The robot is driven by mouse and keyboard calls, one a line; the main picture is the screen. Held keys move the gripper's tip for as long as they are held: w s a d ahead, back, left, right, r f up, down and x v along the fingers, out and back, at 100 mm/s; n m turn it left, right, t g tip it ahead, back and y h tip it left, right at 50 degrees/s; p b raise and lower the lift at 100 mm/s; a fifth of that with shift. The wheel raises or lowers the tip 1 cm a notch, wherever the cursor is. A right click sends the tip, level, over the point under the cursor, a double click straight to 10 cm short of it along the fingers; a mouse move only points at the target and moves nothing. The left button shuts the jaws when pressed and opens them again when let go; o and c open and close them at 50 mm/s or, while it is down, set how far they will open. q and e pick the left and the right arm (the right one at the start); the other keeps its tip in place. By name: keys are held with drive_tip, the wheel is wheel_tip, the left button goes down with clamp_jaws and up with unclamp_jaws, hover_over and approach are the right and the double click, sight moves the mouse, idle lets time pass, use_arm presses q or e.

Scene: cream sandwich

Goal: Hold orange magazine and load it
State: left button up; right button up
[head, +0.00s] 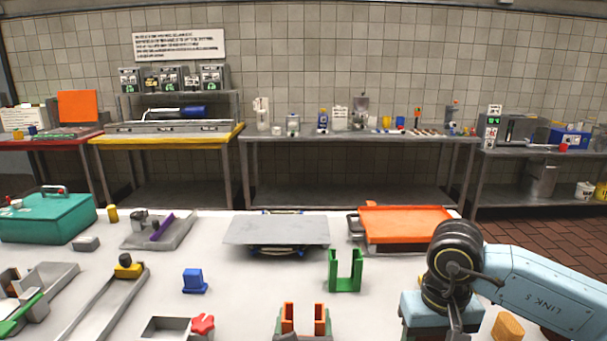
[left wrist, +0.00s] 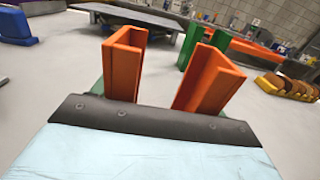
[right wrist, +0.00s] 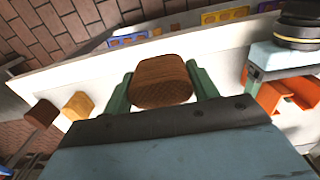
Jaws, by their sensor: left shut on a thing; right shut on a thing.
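The orange magazine (head: 288,318) has two upright channel-shaped walls with a gap between. It stands at the bottom middle of the head view and fills the middle of the left wrist view (left wrist: 123,65). My left gripper (head: 303,328) is shut on it, with green fingers at its outer sides. My right gripper (right wrist: 163,88) is shut on a brown wood-grained block (right wrist: 162,82) between its green fingers. The magazine (right wrist: 268,98) also shows at the right of the right wrist view, apart from the held block. My right gripper's fingers are not visible in the head view.
A green U-shaped holder (head: 345,284) stands behind the magazine. A tan block (head: 508,327) lies near the table's right side; a darker block (right wrist: 41,115) shows near the edge. A blue part (head: 195,281) and a grey box with a red knob (head: 203,324) are left.

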idle(0.8)
drive_tip(key=w+a+r, duration=0.4)
drive_tip(key=a, duration=0.6)
drive_tip(key=w+a+r, duration=0.5)
drive_tip(key=a, duration=0.5)
drive_tip(key=shift+w+a+r, duration=0.2)
drive_tip(key=shift+w, duration=0.05)
drive_tip(key=shift+f, duration=2.95)
drive_tip(key=shift+f, duration=0.15)
drive_tip(key=shift+f, duration=0.85)
